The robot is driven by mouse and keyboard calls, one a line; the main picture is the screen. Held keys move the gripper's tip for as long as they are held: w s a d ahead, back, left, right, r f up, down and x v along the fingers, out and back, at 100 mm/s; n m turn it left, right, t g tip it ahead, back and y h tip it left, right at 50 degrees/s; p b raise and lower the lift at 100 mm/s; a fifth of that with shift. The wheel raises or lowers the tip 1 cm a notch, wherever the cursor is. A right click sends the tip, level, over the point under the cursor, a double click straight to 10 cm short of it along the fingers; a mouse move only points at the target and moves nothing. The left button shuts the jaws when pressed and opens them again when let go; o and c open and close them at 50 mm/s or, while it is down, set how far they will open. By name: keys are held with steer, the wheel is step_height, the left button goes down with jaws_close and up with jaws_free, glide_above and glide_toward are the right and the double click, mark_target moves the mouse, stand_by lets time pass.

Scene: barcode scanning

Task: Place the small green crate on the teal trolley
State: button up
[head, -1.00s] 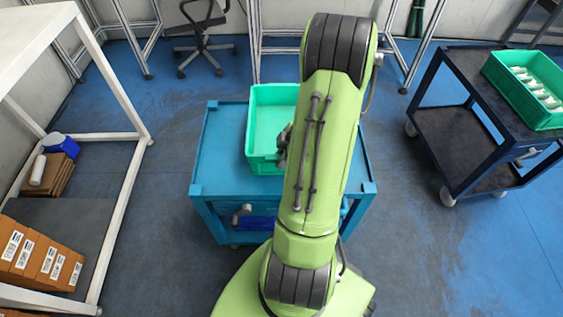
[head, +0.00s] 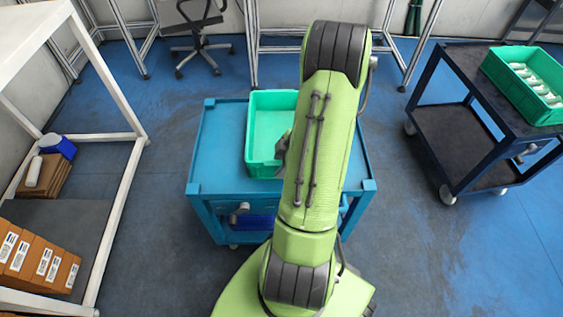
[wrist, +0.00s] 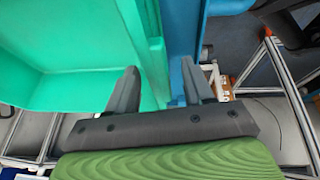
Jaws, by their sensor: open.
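The small green crate (head: 262,150) sits on the top of the teal trolley (head: 222,150) in the head view, upright. Its right part is hidden behind my arm. The part of its inside that shows is empty. My gripper (wrist: 160,66) is open at the crate's near right side. In the wrist view, the crate (wrist: 75,40) fills the left, with its wall between my two fingers. The left finger is on the crate's inner side, the right finger on the outer side near the blue trolley edge (wrist: 186,62). I cannot tell whether either finger touches the wall.
A dark blue trolley (head: 478,130) at right carries a larger green crate (head: 524,108) with white items. A white-framed rack (head: 120,200) at left holds cardboard boxes (head: 38,262). An office chair (head: 198,40) stands at the back. Floor around the teal trolley is clear.

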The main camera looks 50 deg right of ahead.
steer(key=p+v, duration=0.4)
steer(key=v, duration=0.8)
steer(key=w+a+r+m+h, duration=0.1)
steer(key=w+a+r+m, duration=0.15)
steer(key=a+r, duration=0.5)
steer(key=w+a+r+m, duration=0.1)
steer(key=w+a+r, duration=0.4)
steer(key=a, duration=0.4)
steer(key=s+a+r+m+t, duration=0.1)
steer(key=s+a+r+m, duration=0.3)
steer(key=s+a, duration=0.5)
steer(key=shift+a+r+m+h, duration=0.35)
steer(key=shift+a+r+h, duration=0.05)
steer(key=shift+a+r, duration=0.55)
